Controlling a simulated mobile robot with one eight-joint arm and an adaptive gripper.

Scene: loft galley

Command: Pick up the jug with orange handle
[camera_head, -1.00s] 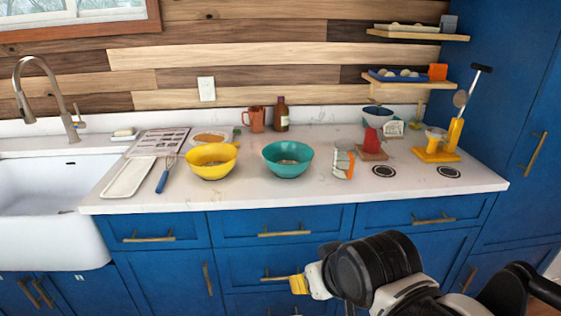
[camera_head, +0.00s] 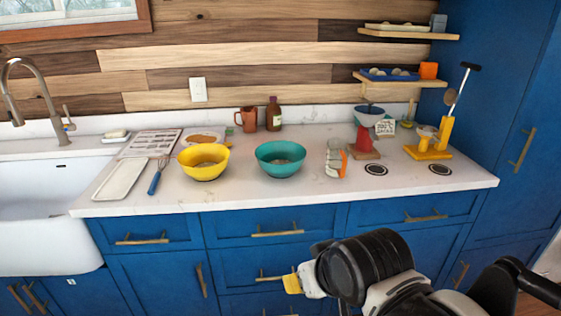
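My gripper (camera_head: 292,284) is low in front of the blue drawers, below the counter edge and apart from both. One yellow fingertip shows; the rest is hidden by my arm.
On the counter (camera_head: 300,197) are a yellow bowl (camera_head: 204,166), a teal bowl (camera_head: 280,162), a brown bottle (camera_head: 273,116) and a red item on a board (camera_head: 364,140). A yellow stand (camera_head: 430,150) is at right. Shelves (camera_head: 400,80) overhang the back right. The counter's front strip is clear.

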